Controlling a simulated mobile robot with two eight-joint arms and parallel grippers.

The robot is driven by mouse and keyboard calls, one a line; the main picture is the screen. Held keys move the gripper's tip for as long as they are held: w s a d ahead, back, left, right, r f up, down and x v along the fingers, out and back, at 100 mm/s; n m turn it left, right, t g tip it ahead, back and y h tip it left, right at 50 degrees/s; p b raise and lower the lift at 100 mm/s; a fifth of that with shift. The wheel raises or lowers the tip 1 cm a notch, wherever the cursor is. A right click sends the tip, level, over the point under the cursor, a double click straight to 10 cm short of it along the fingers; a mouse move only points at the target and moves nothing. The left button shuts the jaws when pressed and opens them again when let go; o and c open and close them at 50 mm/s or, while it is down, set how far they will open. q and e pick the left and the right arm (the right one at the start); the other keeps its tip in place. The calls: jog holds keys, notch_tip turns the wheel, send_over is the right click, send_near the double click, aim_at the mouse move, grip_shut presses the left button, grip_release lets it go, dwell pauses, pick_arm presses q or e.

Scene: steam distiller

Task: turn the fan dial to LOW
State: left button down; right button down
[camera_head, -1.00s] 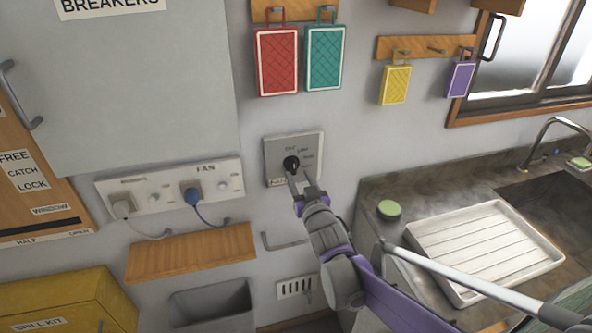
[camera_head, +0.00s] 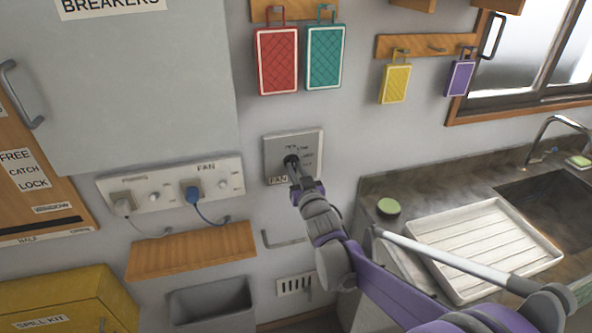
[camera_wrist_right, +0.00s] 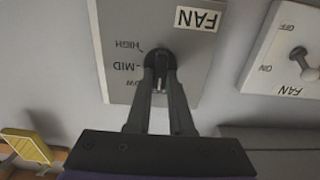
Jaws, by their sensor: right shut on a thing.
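The fan dial is a black round knob (camera_head: 291,161) on a grey wall plate (camera_head: 272,150) labelled FAN. In the right wrist view the knob (camera_wrist_right: 160,57) shows upside down, with HIGH, MID and a partly covered LOW printed at its left. My right gripper (camera_head: 295,173) reaches the knob from below right. In the wrist view its two fingers (camera_wrist_right: 160,82) are shut on the knob, one on each side. The fingers hide part of the knob, and I cannot tell exactly which mark it points to. My left gripper is not in view.
A socket panel (camera_head: 143,197) with a FAN switch, also in the wrist view (camera_wrist_right: 290,50), is left of the dial. A wooden shelf (camera_head: 190,252) and grey bin (camera_head: 212,305) are below. A white drying tray (camera_head: 490,245) lies on the counter at right. Wall around the plate is clear.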

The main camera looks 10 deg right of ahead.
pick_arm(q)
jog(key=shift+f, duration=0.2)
pick_arm(e)
jog(key=m+b, duration=0.2)
jog(key=m, duration=0.1)
jog(key=shift+d+f+m, duration=0.1)
jog(key=shift+f+m, duration=0.05)
jog(key=shift+m, duration=0.15)
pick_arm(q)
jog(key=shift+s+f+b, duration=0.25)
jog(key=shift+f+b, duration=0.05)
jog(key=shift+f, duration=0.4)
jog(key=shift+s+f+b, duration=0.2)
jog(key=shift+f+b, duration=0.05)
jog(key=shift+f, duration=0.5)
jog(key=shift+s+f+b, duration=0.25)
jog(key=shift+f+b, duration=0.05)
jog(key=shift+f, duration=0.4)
pick_arm(e)
jog(key=shift+m, duration=2.1)
jog(key=c, duration=0.8)
grip_release()
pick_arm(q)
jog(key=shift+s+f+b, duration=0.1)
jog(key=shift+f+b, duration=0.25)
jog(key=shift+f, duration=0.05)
pick_arm(e)
jog(key=s, duration=1.1)
jog(key=shift+d, duration=0.25)
